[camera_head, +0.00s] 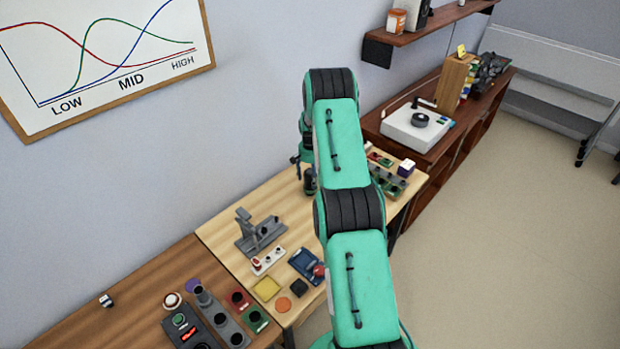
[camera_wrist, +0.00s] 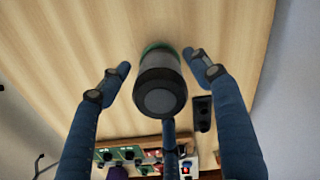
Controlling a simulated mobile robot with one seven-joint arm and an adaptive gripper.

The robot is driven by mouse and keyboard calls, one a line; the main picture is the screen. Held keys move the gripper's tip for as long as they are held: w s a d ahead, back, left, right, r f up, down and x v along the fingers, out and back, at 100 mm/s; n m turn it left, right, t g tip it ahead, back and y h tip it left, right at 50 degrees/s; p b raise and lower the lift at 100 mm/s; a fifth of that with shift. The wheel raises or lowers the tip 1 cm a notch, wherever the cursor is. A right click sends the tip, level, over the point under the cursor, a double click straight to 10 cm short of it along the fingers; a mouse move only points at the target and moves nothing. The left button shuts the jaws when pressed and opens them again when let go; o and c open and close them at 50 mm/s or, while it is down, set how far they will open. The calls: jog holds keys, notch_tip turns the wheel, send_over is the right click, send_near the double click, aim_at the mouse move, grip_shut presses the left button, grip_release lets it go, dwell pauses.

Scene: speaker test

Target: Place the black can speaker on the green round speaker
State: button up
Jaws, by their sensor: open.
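The black can speaker (camera_wrist: 159,92) stands between my spread fingers in the wrist view, its dark round end facing the camera. A green rim, which looks like the green round speaker (camera_wrist: 157,48), shows just beyond the can's far end. The can appears to sit on it, but most of the green piece is hidden and I cannot see the contact fully. My gripper (camera_wrist: 160,72) is open around the can, with gaps visible beside the left and right fingers.
A grey stand (camera_head: 260,236), a blue tray (camera_head: 303,262) and several small control boxes occupy the near tabletops. A white turntable (camera_head: 417,126) is on the brown cabinet behind. Bare wood (camera_head: 225,228) shows left of the stand.

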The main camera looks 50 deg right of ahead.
notch_tip(320, 180, up, 12)
jog(key=shift+r, duration=0.1)
dwell(0.6)
dwell(0.4)
